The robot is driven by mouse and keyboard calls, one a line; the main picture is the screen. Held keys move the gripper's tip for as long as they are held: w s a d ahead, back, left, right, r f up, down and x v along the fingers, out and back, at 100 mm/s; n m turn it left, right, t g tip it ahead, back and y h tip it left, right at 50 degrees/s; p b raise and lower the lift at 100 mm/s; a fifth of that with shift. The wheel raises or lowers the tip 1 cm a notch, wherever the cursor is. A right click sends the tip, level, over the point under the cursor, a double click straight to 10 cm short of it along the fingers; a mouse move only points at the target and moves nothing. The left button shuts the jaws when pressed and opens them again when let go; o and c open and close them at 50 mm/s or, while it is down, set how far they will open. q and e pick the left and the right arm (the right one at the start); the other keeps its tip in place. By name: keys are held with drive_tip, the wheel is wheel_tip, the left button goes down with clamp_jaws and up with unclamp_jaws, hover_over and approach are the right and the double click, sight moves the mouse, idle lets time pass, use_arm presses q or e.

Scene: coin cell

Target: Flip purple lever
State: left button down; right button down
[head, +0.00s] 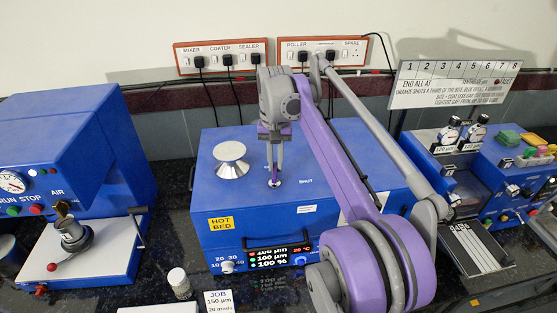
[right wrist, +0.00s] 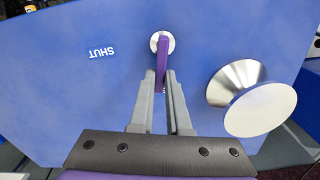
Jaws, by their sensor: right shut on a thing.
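The purple lever (right wrist: 161,62) stands on a round silver base on top of the blue hot bed box (head: 330,215). In the head view the lever's foot (head: 275,183) shows just below my fingertips. My right gripper (head: 275,167) reaches down from above and is shut on the lever. In the right wrist view its two grey fingers (right wrist: 161,95) lie on either side of the lever. The label "SHUT" (right wrist: 102,53) is printed on the box top beside the lever. My left gripper is not in view.
A silver knob (right wrist: 252,95) stands on the same box top, close to the lever. A blue machine with a gauge (head: 70,150) is at left, and other blue devices (head: 500,170) are at right. A small jar (head: 179,282) and job card (head: 219,301) are in front.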

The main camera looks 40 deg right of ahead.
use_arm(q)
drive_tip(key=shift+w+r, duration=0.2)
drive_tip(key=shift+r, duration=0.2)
use_arm(e)
drive_tip(key=shift+w+a+n, duration=0.1)
drive_tip(key=shift+a+n, duration=0.05)
drive_tip(key=shift+n, duration=0.45)
drive_tip(key=shift+w+a+n, duration=0.1)
drive_tip(key=shift+a+n, duration=0.05)
drive_tip(key=shift+n, duration=0.45)
drive_tip(key=c, duration=0.9)
unclamp_jaws()
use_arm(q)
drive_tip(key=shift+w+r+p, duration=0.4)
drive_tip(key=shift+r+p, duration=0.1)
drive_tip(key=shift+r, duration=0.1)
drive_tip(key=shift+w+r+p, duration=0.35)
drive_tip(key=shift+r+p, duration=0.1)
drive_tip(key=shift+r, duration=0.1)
use_arm(e)
wheel_tip(320, 180, up, 11)
drive_tip(key=shift+w+f, duration=0.1)
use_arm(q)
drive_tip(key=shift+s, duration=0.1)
